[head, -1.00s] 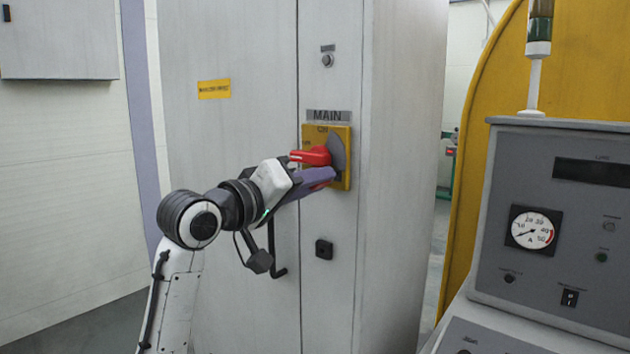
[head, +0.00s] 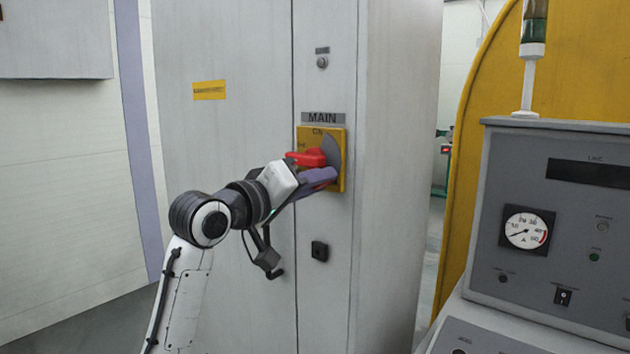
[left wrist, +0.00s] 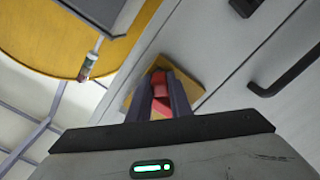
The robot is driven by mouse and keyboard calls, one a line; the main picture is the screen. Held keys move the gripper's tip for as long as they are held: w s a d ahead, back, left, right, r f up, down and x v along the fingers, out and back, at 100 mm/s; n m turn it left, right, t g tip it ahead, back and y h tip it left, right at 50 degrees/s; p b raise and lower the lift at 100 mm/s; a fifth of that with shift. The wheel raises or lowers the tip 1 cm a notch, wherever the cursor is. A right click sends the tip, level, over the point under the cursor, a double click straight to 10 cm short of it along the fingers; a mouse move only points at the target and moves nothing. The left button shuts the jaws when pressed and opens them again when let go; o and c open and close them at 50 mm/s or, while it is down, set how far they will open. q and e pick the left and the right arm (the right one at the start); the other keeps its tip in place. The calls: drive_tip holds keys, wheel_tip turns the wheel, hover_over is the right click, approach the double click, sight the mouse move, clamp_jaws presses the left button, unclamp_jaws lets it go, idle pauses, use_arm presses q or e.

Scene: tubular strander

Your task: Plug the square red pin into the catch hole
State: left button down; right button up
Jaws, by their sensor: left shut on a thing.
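The tall light-grey cabinet carries a yellow plate (head: 336,182) under a MAIN label. A red handle (head: 308,158) juts out from this plate, with a grey disc (head: 332,150) beside it. My left gripper (head: 320,178) is at the plate, its purple fingers just under the visible part of the handle. In the left wrist view the fingers (left wrist: 160,98) are shut around a red piece (left wrist: 160,82), which looks like the handle. I cannot make out a separate square pin or the catch hole; the fingers hide part of this area. My right gripper is not in view.
A small black lock (head: 320,251) sits below the plate. My left forearm crosses in front of the cabinet door. A grey control console (head: 515,185) with a gauge stands at the right, before a large yellow guard (head: 480,100).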

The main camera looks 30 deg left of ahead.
use_arm(q)
drive_tip(key=c, duration=1.5)
unclamp_jaws()
drive_tip(key=shift+c, duration=0.2)
drive_tip(key=s+b, duration=0.2)
drive_tip(key=s, duration=0.8)
drive_tip(key=w+d+f+m+g, duration=0.1)
drive_tip(key=w+f, duration=0.1)
drive_tip(key=f, duration=0.7)
drive_tip(key=w+f+m+g, duration=0.1)
drive_tip(key=w+f+g, duration=0.15)
drive_tip(key=f, duration=0.65)
drive_tip(key=s+d+f+m+g, duration=0.1)
drive_tip(key=d+f, duration=0.1)
drive_tip(key=f, duration=0.7)
drive_tip(key=s+d+f+m+g, duration=0.1)
drive_tip(key=d+f, duration=0.1)
drive_tip(key=f, duration=0.7)
drive_tip(key=s+d+f+m+g, duration=0.2)
drive_tip(key=s+d+f, duration=0.4)
drive_tip(key=s+f, duration=0.5)
drive_tip(key=s+d+f+m+g, duration=0.2)
drive_tip(key=s+d+f+m, duration=0.2)
drive_tip(key=s+d+f, duration=0.3)
drive_tip(key=s+f, duration=0.4)
drive_tip(key=f, duration=0.3)
drive_tip(key=shift+s+d+f+h, duration=0.15)
drive_tip(key=shift+s+d+h, duration=0.15)
drive_tip(key=shift+s+h, duration=0.1)
